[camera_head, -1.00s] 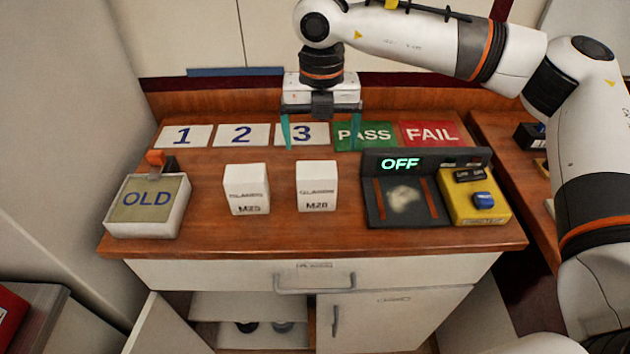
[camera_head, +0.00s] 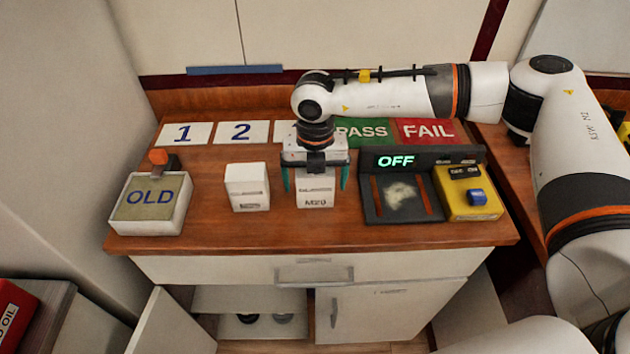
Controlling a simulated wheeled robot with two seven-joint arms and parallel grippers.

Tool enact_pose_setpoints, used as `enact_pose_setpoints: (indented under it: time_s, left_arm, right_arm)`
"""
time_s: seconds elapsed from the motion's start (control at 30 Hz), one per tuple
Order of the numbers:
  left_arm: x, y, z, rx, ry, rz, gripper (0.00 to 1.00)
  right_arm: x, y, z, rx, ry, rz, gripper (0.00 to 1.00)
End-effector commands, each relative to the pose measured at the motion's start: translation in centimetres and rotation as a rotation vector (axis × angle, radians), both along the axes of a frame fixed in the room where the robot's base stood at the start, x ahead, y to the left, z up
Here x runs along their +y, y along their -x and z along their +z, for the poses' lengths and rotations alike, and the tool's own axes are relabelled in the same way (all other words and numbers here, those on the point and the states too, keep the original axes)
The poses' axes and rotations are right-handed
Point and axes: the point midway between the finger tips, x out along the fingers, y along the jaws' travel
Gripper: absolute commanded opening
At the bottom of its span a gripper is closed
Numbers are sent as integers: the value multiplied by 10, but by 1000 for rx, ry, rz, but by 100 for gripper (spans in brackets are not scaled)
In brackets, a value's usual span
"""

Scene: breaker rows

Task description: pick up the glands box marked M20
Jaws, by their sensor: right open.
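The white glands box marked M20 (camera_head: 315,197) stands upright on the wooden bench top. My right gripper (camera_head: 315,186) is open and directly over this box, with one green fingertip at each side of it. The gripper body hides the box's top. I cannot tell whether the fingers touch the box. A second white box (camera_head: 247,187) stands to its left; its label is too small to read clearly now. My left gripper is not in view.
A tester reading OFF (camera_head: 402,190) and a yellow device (camera_head: 467,193) stand to the right. The OLD tray (camera_head: 150,205) with an orange-topped part is at the left. Number cards and the PASS (camera_head: 362,132) and FAIL (camera_head: 425,131) cards lie behind. A cabinet door (camera_head: 172,322) hangs open below.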

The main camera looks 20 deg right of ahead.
Motion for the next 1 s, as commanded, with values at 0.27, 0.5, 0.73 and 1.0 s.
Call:
enact_pose_setpoints:
  time_s: [0.27,0.5,0.73,1.0]
  left_arm:
    - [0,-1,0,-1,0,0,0]
    - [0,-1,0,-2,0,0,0]
    - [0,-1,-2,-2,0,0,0]
    - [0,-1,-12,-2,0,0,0]
  right_arm:
    - [0,0,1,0,0,0,66]
    - [0,0,1,-1,-1,0,41]
    - [1,-1,8,-4,-2,0,41]
    - [1,-1,58,-7,-1,0,41]
